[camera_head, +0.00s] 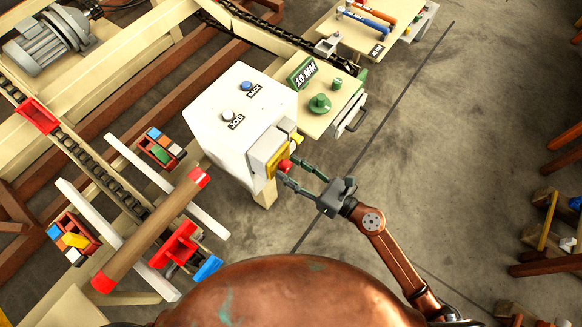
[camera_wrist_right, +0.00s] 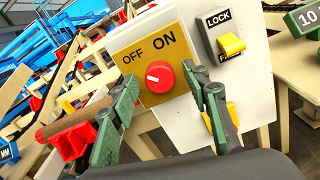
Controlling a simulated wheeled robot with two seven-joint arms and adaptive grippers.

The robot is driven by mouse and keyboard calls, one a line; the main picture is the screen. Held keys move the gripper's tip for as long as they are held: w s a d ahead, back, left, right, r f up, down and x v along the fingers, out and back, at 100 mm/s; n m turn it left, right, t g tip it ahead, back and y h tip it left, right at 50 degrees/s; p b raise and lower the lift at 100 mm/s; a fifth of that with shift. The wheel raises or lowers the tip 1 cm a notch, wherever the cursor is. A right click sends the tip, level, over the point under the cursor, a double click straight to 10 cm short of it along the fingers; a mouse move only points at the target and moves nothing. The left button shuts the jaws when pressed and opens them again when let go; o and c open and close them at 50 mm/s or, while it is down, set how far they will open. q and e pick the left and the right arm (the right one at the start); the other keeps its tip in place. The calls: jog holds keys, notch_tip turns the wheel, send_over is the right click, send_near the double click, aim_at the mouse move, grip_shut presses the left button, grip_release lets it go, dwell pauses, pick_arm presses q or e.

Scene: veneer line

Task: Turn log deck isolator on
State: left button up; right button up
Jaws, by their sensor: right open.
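The isolator is a red round knob (camera_wrist_right: 160,77) on a yellow plate (camera_wrist_right: 181,104) marked OFF and ON, fixed to a white cabinet (camera_head: 216,123). In the wrist view the white mark on the knob points left, on the OFF side. The knob also shows in the head view (camera_head: 284,166). My right gripper (camera_head: 290,170) is open at the knob. In the wrist view its green fingers (camera_wrist_right: 165,79) lie to the left and right of the knob; I cannot tell whether either touches it. My left gripper is not in view.
A yellow LOCK switch (camera_wrist_right: 231,45) sits right of the plate in the wrist view. The cabinet top has two buttons, JOG (camera_head: 228,115) and another (camera_head: 246,86). A table with a green 10 MM sign (camera_head: 304,73) stands behind. A log (camera_head: 150,232) lies left.

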jog(key=shift+w+a, duration=0.2)
jog(key=shift+a, duration=0.1)
jog(key=shift+c, duration=0.5)
jog(key=c, duration=1.1)
jog(key=shift+o, duration=0.2)
